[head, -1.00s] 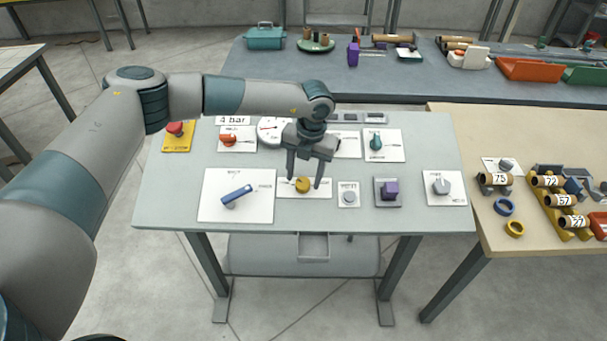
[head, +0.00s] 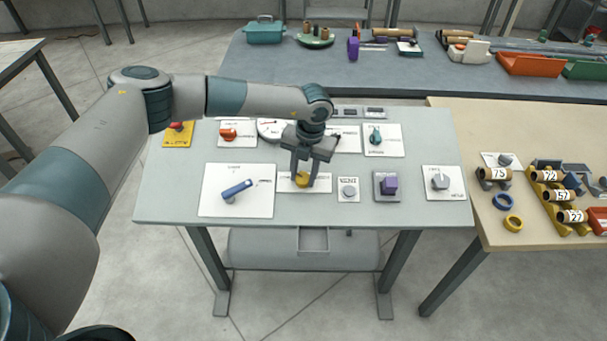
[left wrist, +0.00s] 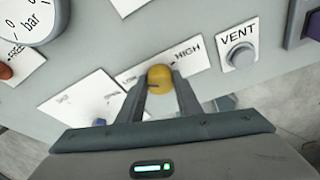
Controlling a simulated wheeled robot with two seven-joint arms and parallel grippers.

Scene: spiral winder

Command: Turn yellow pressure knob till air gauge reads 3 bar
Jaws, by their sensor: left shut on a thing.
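The yellow pressure knob (head: 301,180) sits on a white plate (head: 322,183) in the front row of the panel. In the left wrist view the knob (left wrist: 160,77) has LOW on its left and HIGH on its right. My left gripper (head: 303,183) points down at the panel with its fingers shut on the knob's two sides. The air gauge (head: 270,130) is partly hidden behind my left gripper in the head view. Only a lower part of the gauge (left wrist: 32,18) shows in the left wrist view, so its reading cannot be told. My right gripper is not in view.
A blue lever (head: 237,190) lies left of the knob. The grey VENT button (head: 348,190) and a purple knob (head: 389,185) are close on its right. A wooden table (head: 480,220) adjoins on the right.

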